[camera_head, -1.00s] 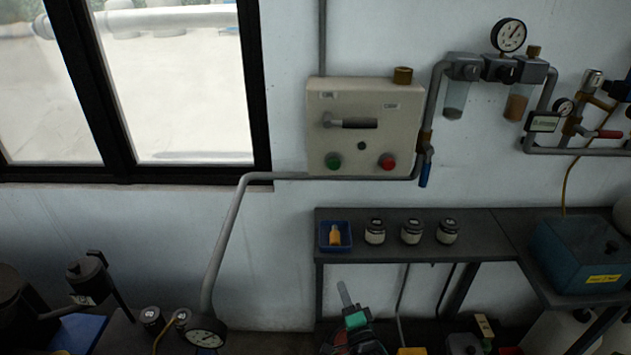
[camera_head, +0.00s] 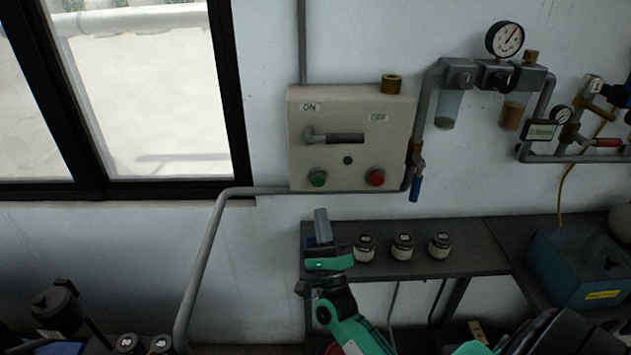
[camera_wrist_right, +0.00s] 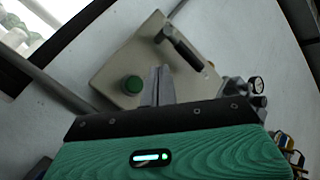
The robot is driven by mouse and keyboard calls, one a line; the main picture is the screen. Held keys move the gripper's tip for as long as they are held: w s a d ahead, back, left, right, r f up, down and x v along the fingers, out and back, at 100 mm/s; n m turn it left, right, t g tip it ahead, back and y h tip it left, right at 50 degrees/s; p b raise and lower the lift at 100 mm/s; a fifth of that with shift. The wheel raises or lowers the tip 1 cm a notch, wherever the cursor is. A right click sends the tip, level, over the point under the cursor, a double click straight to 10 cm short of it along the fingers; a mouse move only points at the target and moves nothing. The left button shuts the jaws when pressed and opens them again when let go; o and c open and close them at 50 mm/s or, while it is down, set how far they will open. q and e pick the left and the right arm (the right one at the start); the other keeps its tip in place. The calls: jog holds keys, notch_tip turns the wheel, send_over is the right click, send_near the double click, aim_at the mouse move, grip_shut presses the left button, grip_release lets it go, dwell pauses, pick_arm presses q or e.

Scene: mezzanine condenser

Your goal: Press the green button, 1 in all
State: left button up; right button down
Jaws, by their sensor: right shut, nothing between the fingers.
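The green button (camera_head: 317,178) is at the lower left of the beige control box (camera_head: 295,140) on the wall. In the right wrist view the green button (camera_wrist_right: 132,85) shows just left of the fingertips. My right gripper (camera_head: 321,212) is shut and empty, its fingers pointing up just below the box and the green button in the head view. In the right wrist view the closed fingers (camera_wrist_right: 158,72) appear in front of the box; I cannot tell the exact gap to it. My left gripper is not in view.
A red button (camera_head: 375,177) sits right of the green one, with a lever handle (camera_head: 345,138) above. A grey pipe (camera_head: 262,190) runs along the box's bottom. Several jars (camera_head: 402,246) stand on the dark shelf (camera_head: 470,262) below. A blue-handled valve (camera_head: 415,188) hangs at the right.

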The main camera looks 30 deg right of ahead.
aim_at(318, 180)
jog(key=w+d+b, duration=0.2)
jog(key=w+d, duration=0.2)
jog(key=w, duration=0.3)
jog(key=shift+w+d, duration=0.3)
jog(key=shift+d, duration=0.05)
jog(key=shift+b, duration=0.3)
dwell(1.7)
jog(key=shift+w+d, duration=0.2)
jog(key=shift+w, duration=0.15)
